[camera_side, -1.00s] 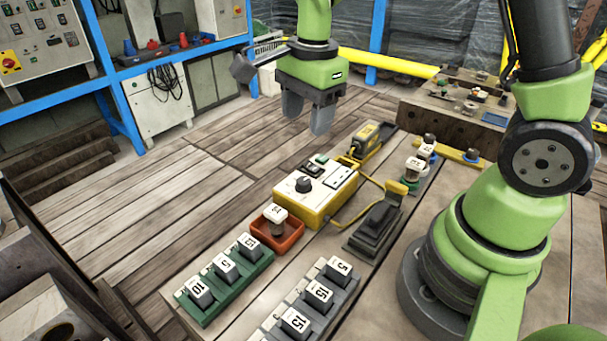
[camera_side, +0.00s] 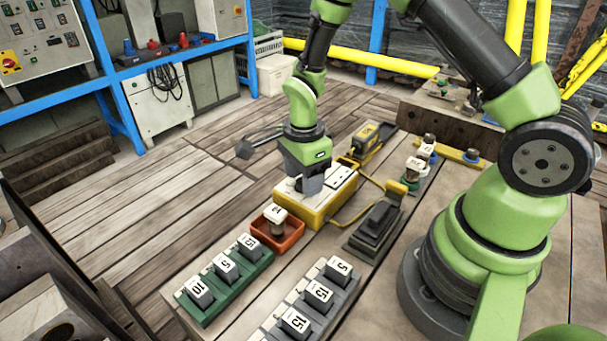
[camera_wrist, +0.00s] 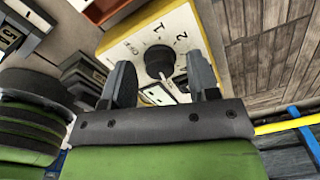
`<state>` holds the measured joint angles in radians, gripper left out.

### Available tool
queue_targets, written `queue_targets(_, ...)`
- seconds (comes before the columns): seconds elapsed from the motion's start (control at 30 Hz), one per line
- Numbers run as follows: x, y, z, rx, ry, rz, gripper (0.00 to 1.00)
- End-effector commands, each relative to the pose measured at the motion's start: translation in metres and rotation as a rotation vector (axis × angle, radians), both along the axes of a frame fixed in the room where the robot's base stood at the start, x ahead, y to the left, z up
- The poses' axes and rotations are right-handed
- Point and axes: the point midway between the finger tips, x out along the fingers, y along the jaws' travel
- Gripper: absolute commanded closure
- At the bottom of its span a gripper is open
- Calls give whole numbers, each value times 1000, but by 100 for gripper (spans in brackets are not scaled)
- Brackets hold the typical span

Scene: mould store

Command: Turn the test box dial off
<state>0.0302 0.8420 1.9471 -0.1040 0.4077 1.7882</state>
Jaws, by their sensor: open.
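The yellow test box (camera_side: 312,217) with a white top stands on the wooden bench in the side view. Its black dial (camera_wrist: 160,62) shows in the wrist view, with the marks 1 and 2 and a word too small to read on the white face (camera_wrist: 133,38). My gripper (camera_side: 306,193) is low over the left part of the box top and hides the dial in the side view. In the wrist view my gripper (camera_wrist: 160,80) is open, with one finger on each side of the dial and gaps showing between. I cannot tell how far down the fingers reach.
An orange tray (camera_side: 290,243) with a white-topped weight sits left of the box. Green (camera_side: 232,296) and grey (camera_side: 345,305) racks of numbered blocks lie in front. A black pedal (camera_side: 374,228) and yellow cable (camera_side: 352,216) are at the right.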

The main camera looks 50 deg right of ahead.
Motion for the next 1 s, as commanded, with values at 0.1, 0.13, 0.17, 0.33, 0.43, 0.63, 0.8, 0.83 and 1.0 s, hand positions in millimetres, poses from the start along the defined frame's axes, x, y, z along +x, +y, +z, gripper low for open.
queue_targets(0.1, 0, 0, -1, 0, -1, 0, 45)
queue_targets(0.13, 0, 0, -1, 0, -1, 0, 45)
queue_targets(0.17, 0, 0, -1, 0, -1, 0, 45)
queue_targets(0.33, 0, 0, -1, 0, 0, 0, 68)
queue_targets(0.43, 0, 0, -1, 0, 0, 0, 91)
queue_targets(0.63, 0, 0, 0, 0, 0, 6, 95)
queue_targets(0.8, 0, 0, 0, 0, -1, 43, 95)
queue_targets(0.83, 0, 0, 0, 0, -1, 54, 95)
queue_targets(1.0, 0, 0, 0, 1, 0, 153, 95)
